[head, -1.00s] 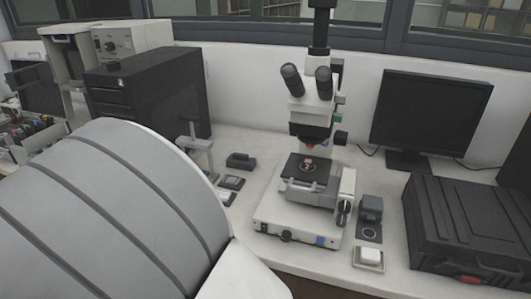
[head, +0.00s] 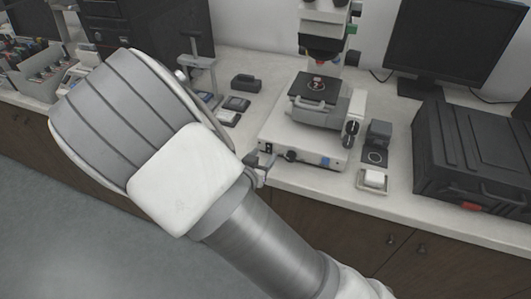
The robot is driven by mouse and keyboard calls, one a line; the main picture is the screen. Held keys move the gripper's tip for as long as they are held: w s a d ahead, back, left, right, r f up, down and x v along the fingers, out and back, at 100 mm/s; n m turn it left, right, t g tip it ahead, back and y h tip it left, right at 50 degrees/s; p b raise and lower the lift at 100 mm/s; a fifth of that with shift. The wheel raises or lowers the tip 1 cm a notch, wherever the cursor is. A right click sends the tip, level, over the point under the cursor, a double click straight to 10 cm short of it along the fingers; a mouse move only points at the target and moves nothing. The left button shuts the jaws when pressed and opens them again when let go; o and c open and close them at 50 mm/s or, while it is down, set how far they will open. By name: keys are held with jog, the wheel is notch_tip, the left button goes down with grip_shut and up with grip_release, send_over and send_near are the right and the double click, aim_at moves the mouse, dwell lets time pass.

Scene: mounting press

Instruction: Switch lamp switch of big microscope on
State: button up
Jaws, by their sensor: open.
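The big microscope (head: 330,45) stands on the white bench, its top cut off by the upper edge of the head view. Its wide white base (head: 310,151) faces me. On the base's front face are a dark round knob (head: 290,156) and a small blue part (head: 326,162); I cannot tell which part is the lamp switch or whether it is on. My gripper (head: 263,170) shows only in part, just past my large grey arm link, close to the front left corner of the base. It is open and holds nothing visible. I cannot tell whether it touches the base.
A black case (head: 470,155) and a monitor (head: 440,45) stand to the right. A small white dish (head: 373,180) and a dark block (head: 378,133) lie beside the microscope. Small dark items (head: 236,104) lie to its left. The bench's front edge runs below the base.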

aim_at(269, 148)
jog(key=shift+x, duration=1.3)
grip_shut()
